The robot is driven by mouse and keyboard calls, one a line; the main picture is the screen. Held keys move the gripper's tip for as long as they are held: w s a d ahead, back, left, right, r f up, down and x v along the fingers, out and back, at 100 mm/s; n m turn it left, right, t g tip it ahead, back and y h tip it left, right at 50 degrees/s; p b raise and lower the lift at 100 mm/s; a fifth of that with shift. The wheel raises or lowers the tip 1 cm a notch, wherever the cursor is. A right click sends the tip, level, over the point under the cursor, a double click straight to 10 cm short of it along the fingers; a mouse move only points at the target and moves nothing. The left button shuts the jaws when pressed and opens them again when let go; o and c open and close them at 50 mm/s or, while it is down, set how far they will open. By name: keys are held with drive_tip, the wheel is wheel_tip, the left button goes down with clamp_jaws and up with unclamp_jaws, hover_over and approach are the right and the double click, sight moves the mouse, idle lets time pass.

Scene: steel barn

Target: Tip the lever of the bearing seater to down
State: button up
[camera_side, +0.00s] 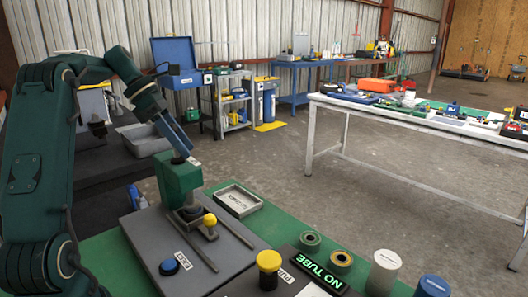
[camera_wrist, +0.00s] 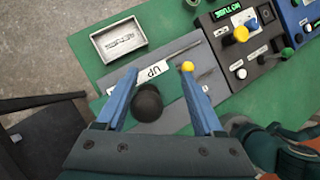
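The bearing seater stands on a grey base plate (camera_side: 150,232) with a green upright housing (camera_side: 180,183). In the wrist view a round black knob (camera_wrist: 147,103), apparently the lever's end, stands between my fingers, nearer the left one. A white label reading UP (camera_wrist: 153,71) lies beyond it. My gripper (camera_wrist: 160,74) is open, its two blue fingers wide apart around the knob, with clear space on the right. In the side view my gripper (camera_side: 184,149) is just above the housing top. The lever's shaft is hidden. A yellow knob (camera_side: 210,221) stands in front of the housing.
A blue button (camera_side: 169,267) marked EJECT is on the base plate. A metal tray (camera_side: 238,200) lies behind it on the green bench. To the right are a yellow knob (camera_side: 269,261), a NO TUBE display (camera_side: 320,275) and several cylinders. The space above the bench is clear.

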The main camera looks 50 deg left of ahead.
drive_tip(key=y, duration=0.1)
drive_tip(key=d+y, duration=0.1)
drive_tip(key=y, duration=0.1)
drive_tip(key=shift+d+f+m, duration=0.25)
drive_tip(key=shift+m, duration=0.15)
drive_tip(key=shift+s+r, duration=0.9)
drive_tip(key=shift+r, duration=3.7)
drive_tip(key=s+d+r+m+y, duration=0.1)
drive_tip(key=s+d+r+m, duration=0.15)
drive_tip(key=d+m, duration=1.1)
drive_tip(key=s+d+f+m, duration=0.1)
drive_tip(key=s+d+m, duration=0.2)
drive_tip(key=m, duration=0.4)
drive_tip(key=s+d+f+m+t, duration=0.1)
drive_tip(key=s+d+f+m, duration=0.1)
drive_tip(key=s+m, duration=0.3)
drive_tip(key=shift+s+d+m+y, duration=0.15)
drive_tip(key=shift+d+m+y, duration=0.45)
drive_tip(key=shift+m, duration=1.15)
drive_tip(key=shift+d, duration=0.15)
